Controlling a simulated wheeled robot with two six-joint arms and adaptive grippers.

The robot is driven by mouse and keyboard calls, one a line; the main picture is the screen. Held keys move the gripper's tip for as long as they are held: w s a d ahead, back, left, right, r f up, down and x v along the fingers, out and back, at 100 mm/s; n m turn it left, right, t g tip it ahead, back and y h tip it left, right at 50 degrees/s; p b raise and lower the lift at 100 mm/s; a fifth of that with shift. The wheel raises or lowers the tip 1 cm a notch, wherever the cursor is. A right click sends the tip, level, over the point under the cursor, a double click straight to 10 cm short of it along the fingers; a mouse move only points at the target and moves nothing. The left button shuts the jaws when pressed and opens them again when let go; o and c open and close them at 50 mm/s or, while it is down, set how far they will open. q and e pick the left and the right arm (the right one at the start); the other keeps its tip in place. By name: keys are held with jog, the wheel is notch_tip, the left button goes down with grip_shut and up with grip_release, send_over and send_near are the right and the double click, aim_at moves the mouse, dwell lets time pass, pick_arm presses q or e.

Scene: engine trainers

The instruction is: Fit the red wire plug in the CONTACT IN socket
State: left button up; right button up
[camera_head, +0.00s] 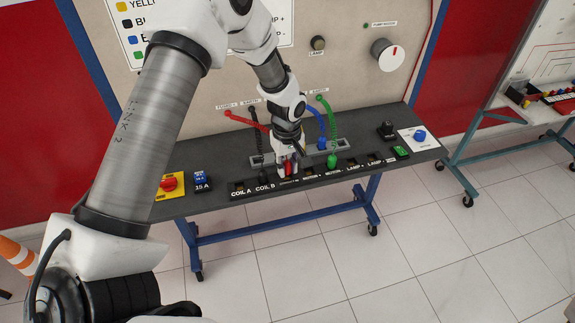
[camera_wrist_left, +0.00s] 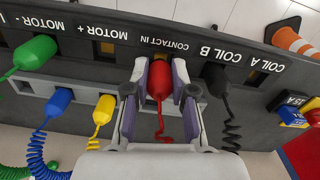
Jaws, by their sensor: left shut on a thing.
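My left gripper (camera_head: 287,170) is shut on the red wire plug (camera_wrist_left: 159,80), at the front strip of the bench. In the left wrist view the gripper (camera_wrist_left: 160,68) has its fingers on both sides of the red plug. The plug's tip lies beside the CONTACT IN label (camera_wrist_left: 164,43). The fingers and plug hide the socket, so I cannot tell how deep the plug sits. The red coiled wire (camera_wrist_left: 160,125) trails behind the plug. In the head view the red plug (camera_head: 289,168) shows partly between the fingers. My right gripper is not in view.
A black plug (camera_wrist_left: 215,78) is at COIL B, close beside my gripper. A green plug (camera_wrist_left: 36,52) is at a MOTOR socket. Blue (camera_wrist_left: 60,100) and yellow (camera_wrist_left: 104,107) plugs sit in the grey holder (camera_wrist_left: 78,93). A yellow-and-red switch (camera_head: 169,184) stands on the bench's left.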

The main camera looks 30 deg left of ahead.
pick_arm(q)
jog(key=shift+f+b, duration=0.3)
jog(key=shift+f, duration=0.35)
jog(key=o, duration=0.7)
jog(key=shift+r+p, duration=2.35)
jog(key=shift+r, duration=0.45)
notch_tip(320, 180, up, 2)
jog(key=shift+r+p, duration=0.2)
jog(key=shift+p, duration=0.9)
jog(key=shift+s+f, duration=0.1)
jog(key=o, duration=0.5)
